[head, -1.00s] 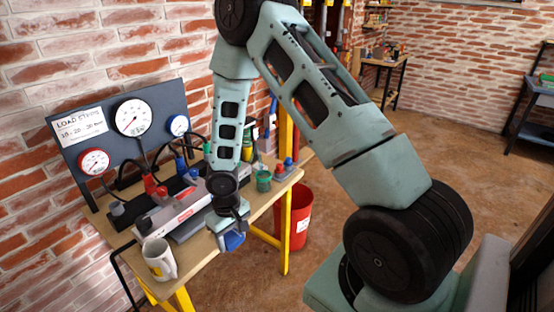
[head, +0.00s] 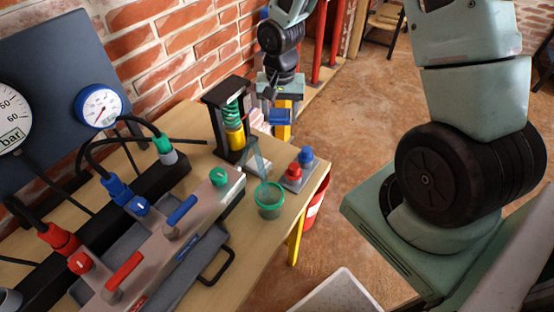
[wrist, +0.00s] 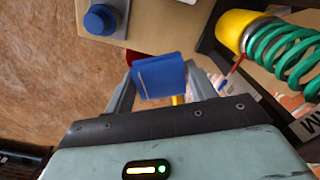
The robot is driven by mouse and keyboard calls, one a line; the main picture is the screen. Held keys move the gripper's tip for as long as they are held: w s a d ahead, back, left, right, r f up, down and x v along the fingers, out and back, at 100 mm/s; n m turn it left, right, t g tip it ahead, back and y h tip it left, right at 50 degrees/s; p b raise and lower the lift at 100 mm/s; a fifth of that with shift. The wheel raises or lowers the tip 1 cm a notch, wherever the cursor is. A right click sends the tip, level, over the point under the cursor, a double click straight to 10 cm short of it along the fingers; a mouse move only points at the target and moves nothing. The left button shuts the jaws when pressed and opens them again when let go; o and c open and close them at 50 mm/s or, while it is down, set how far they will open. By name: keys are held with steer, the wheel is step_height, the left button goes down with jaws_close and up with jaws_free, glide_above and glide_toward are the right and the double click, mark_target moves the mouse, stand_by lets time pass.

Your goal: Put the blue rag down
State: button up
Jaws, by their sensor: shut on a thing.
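The blue rag (wrist: 160,76) is a folded square between the two fingers of my gripper (wrist: 161,88) in the wrist view. My gripper is shut on it. In the head view my gripper (head: 280,108) hangs near the far end of the wooden bench (head: 236,268), behind the spring stand, with the blue rag (head: 279,117) at its fingertips. The rag appears held clear of the bench top; its height cannot be told.
The black spring stand (head: 230,120), a green cup (head: 269,201) and a red and blue button box (head: 298,172) occupy the bench's far end. A red bin (head: 317,203) stands below. A valve manifold (head: 165,240) fills the near bench. A white tray (head: 338,293) is at the bottom.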

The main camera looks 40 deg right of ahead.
mark_target(275, 151)
steer(key=shift+w+a+f+m+b, duration=0.15)
steer(key=shift+f+m+b, duration=0.3)
steer(key=shift+m+b, duration=0.5)
steer(key=m+b, duration=0.2)
steer(key=s+a+r+m+b, duration=0.1)
steer(key=m, duration=0.1)
steer(key=shift+a+b, duration=0.3)
steer(key=shift+b, duration=0.05)
steer(key=shift+a+f, duration=0.1)
steer(key=shift+f, duration=0.15)
step_height(275, 151, down, 9)
steer(key=shift+b, duration=0.4)
steer(key=shift+f, duration=0.2)
steer(key=o, duration=1)
